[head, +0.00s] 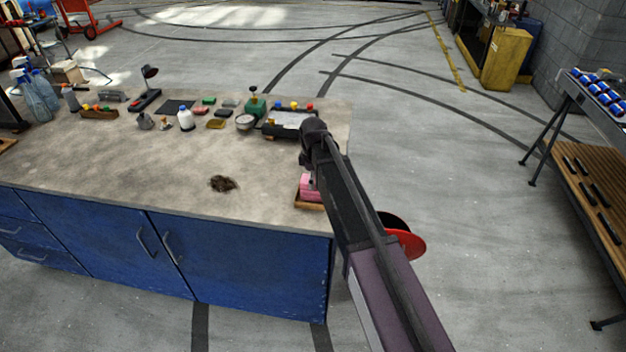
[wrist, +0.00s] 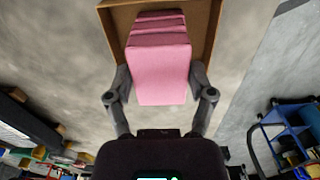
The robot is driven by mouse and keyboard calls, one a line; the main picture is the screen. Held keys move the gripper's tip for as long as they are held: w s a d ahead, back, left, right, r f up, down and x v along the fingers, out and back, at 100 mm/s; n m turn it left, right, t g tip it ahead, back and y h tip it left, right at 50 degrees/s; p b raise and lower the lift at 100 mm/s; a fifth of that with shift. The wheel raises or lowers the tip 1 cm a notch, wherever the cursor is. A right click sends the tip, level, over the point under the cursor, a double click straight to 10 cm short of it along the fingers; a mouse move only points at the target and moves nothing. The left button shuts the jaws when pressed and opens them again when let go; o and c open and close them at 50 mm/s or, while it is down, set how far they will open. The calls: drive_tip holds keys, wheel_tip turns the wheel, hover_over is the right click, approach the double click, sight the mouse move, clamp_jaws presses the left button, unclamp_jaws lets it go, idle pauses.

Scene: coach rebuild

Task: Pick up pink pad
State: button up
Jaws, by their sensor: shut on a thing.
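A pink pad (wrist: 160,75) is between the two fingers of my gripper (wrist: 160,88) in the wrist view. The fingers touch its left and right sides. More pink pads (wrist: 158,24) show just beyond it, in a brown open tray (wrist: 113,22). In the head view the pink pads (head: 310,188) and the tray (head: 309,205) are at the right front edge of the workbench (head: 130,170). My arm partly covers them, and my gripper (head: 312,181) is mostly hidden there.
Bottles, a lamp (head: 149,85), small coloured blocks, a green device (head: 254,107) and a round dish (head: 245,122) stand along the bench's back. A dark patch (head: 223,183) lies mid-bench. The front of the bench is otherwise clear. A rack table (head: 590,165) stands at far right.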

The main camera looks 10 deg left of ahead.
drive_tip(key=shift+r+p, duration=1.55)
drive_tip(key=shift+r, duration=0.15)
drive_tip(key=s+d, duration=0.3)
drive_tip(key=s, duration=0.4)
drive_tip(key=s+d+r+p, duration=0.1)
drive_tip(key=s+d, duration=0.2)
drive_tip(key=s, duration=0.4)
drive_tip(key=shift+s+r, duration=0.15)
drive_tip(key=shift+s, duration=0.25)
drive_tip(key=shift+c, duration=1)
